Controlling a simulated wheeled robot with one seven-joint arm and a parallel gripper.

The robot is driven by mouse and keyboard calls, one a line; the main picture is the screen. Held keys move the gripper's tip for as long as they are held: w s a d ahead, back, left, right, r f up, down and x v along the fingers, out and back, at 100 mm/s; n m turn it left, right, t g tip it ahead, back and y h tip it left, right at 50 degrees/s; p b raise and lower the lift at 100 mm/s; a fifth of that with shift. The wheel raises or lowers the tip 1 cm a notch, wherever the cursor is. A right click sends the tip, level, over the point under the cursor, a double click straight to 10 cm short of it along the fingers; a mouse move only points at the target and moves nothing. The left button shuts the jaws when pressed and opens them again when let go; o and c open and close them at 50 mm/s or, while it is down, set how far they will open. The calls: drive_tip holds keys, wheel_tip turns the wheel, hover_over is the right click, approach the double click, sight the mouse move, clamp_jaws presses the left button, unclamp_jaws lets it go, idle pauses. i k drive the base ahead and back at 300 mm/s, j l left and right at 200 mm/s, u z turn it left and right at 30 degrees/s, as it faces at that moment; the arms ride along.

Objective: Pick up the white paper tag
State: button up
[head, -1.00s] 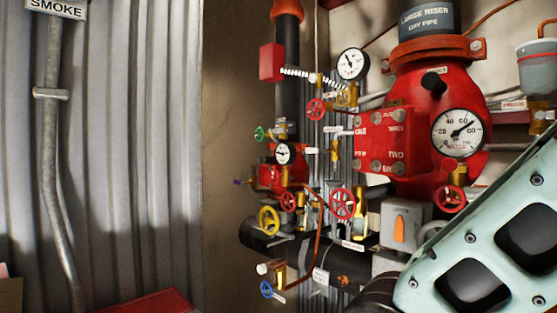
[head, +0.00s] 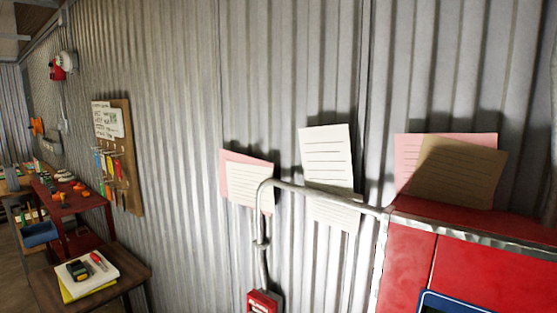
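My gripper is not in view. No item in the head view can be told for certain to be the white paper tag. A white lined paper (head: 327,158) is on the corrugated metal wall near the middle. Another pale lined sheet (head: 333,213) is just below it, partly behind a grey pipe. A cream lined sheet (head: 249,187) overlaps a pink sheet (head: 229,162) to the left. Small hanging items (head: 108,166) on a wooden board at the left are too small to tell apart.
A red cabinet (head: 493,268) fills the lower right, with pink and tan sheets (head: 459,172) above it. A grey pipe (head: 325,194) runs along the wall to a red box (head: 263,302). A wooden table (head: 128,262) with papers and tools is at the lower left, beyond it a red cart (head: 78,203).

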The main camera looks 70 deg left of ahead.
sight(103, 158)
drive_tip(key=k+l+u, duration=0.1)
drive_tip(key=u, duration=0.25)
drive_tip(key=k+l+u, duration=0.1)
drive_tip(key=u, duration=0.3)
drive_tip(key=k+u, duration=0.1)
drive_tip(key=u, duration=0.25)
drive_tip(key=j+u, duration=0.15)
drive_tip(key=u, duration=0.9)
drive_tip(key=i+l+u, duration=0.1)
drive_tip(key=u, duration=0.25)
drive_tip(key=i+l+u, duration=0.1)
drive_tip(key=l+u, duration=0.35)
drive_tip(key=u, duration=0.25)
drive_tip(key=i+l, duration=0.05)
